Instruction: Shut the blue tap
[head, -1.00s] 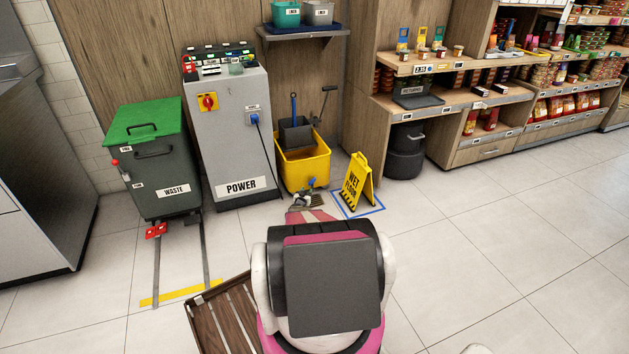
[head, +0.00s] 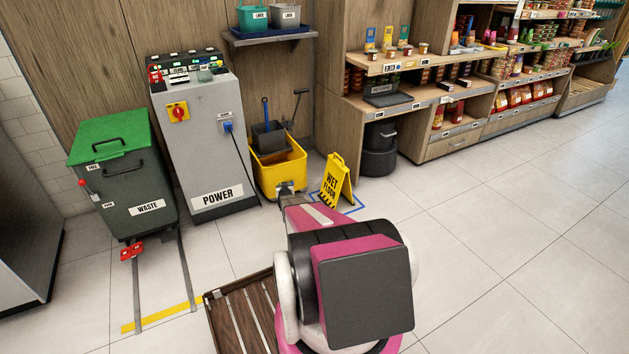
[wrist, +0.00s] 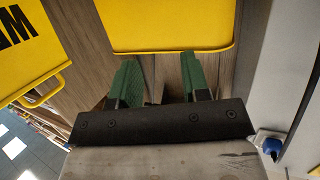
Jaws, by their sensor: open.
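The yellow mop bucket (head: 283,172) stands on the floor between the power cabinet and the wet-floor sign. Its yellow wall and lower rim fill the top of the wrist view (wrist: 172,25). The blue tap does not show clearly now; in the head view my gripper covers the front of the bucket where it sits. My gripper (head: 287,188) is at the lower front of the bucket. In the wrist view its two green fingers (wrist: 160,78) are apart with nothing between them, close to the bucket rim. Contact cannot be told.
The grey power cabinet (head: 200,145) with its blue plug (head: 228,127) and hanging cable stands left of the bucket. The wet-floor sign (head: 335,180) stands close on the right. A waste bin (head: 122,180) is far left. The floor to the right is open.

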